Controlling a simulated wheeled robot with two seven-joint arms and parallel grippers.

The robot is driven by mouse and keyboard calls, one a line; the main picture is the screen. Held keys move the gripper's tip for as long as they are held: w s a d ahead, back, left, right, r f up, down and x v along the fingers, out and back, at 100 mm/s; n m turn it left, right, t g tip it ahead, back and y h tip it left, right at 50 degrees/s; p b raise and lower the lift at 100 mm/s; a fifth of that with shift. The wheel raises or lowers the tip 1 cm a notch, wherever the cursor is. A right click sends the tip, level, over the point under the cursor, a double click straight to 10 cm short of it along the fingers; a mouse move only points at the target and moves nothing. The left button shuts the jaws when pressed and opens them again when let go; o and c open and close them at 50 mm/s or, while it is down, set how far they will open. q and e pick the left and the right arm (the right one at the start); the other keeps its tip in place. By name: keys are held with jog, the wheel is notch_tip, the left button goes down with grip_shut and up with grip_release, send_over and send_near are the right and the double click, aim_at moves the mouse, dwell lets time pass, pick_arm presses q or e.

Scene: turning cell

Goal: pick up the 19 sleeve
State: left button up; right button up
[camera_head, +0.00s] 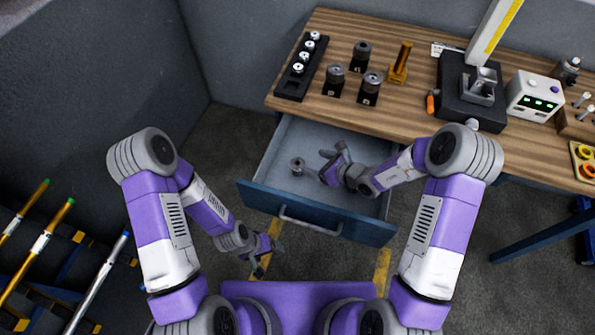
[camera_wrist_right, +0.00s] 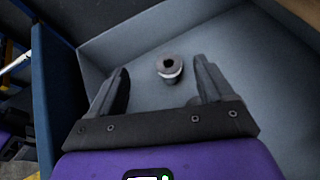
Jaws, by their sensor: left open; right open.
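A small grey metal sleeve (camera_head: 297,165) stands in the open drawer, left of my right gripper; I cannot read a size on it. In the right wrist view the same sleeve (camera_wrist_right: 170,70) shows its dark bore, ahead of the fingers and between their lines, not touching them. My right gripper (camera_head: 327,163) is open and empty over the drawer. My left gripper (camera_head: 270,260) is open and empty, low in front of the drawer at the left.
The drawer (camera_head: 315,215) is pulled out under the wooden bench (camera_head: 420,130). On the bench are a black rack (camera_head: 289,87), several dark holders with grey parts, a brass-coloured piece (camera_head: 401,60), a black gauge stand (camera_head: 455,95) and a white box with a display (camera_head: 535,95). Bars lean at the left.

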jog(key=b, duration=0.4)
send_near(295, 162)
jog(key=s, duration=0.2)
jog(key=b+x, duration=0.1)
jog(key=x, duration=0.4)
jog(key=w+d+b+x, duration=0.1)
jog(key=x, duration=0.1)
jog(key=shift+w+a+f+b, duration=0.1)
jog(key=shift+w+a+b, duration=0.2)
jog(key=shift+w+b, duration=0.05)
pick_arm(q)
notch_tip(295, 162, down, 8)
jog(key=shift+f, duration=0.25)
pick_arm(e)
grip_shut()
